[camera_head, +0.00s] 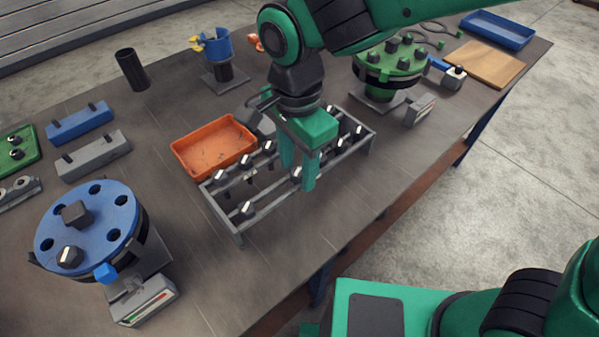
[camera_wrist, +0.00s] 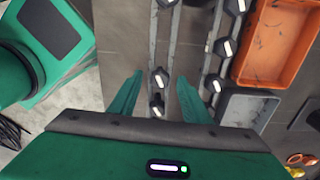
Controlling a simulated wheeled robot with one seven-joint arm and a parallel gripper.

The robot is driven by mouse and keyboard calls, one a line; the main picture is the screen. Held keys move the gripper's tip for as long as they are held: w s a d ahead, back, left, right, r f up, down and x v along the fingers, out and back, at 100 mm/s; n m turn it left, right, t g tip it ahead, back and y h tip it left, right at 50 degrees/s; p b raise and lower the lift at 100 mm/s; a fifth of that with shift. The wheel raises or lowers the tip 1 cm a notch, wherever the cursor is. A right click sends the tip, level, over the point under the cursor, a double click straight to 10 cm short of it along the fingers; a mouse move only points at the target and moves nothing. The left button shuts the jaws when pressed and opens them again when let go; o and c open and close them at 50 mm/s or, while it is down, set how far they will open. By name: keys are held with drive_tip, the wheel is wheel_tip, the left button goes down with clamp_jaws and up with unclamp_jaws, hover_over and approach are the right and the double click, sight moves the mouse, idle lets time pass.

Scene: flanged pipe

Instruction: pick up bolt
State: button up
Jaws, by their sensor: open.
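Several dark bolts with pale faces sit in a grey rack (camera_head: 240,229) on the table, including one at its near left (camera_head: 247,208). My green gripper (camera_head: 298,174) points down over the middle of the rack, with its fingers apart and nothing held. In the wrist view, my gripper (camera_wrist: 160,82) has two bolts of one row in line with the gap between its fingers: one near the fingertips (camera_wrist: 159,76) and one closer to the palm (camera_wrist: 156,104). I cannot tell whether the fingers touch a bolt. My fingers partly hide the rack's middle in the head view.
An orange tray (camera_head: 214,146) stands directly behind the rack. A blue flange (camera_head: 88,220) stands at the near left and a green flange (camera_head: 390,62) at the back right. Bare table lies in front of the rack, up to the table's edge.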

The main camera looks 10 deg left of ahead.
clamp_jaws()
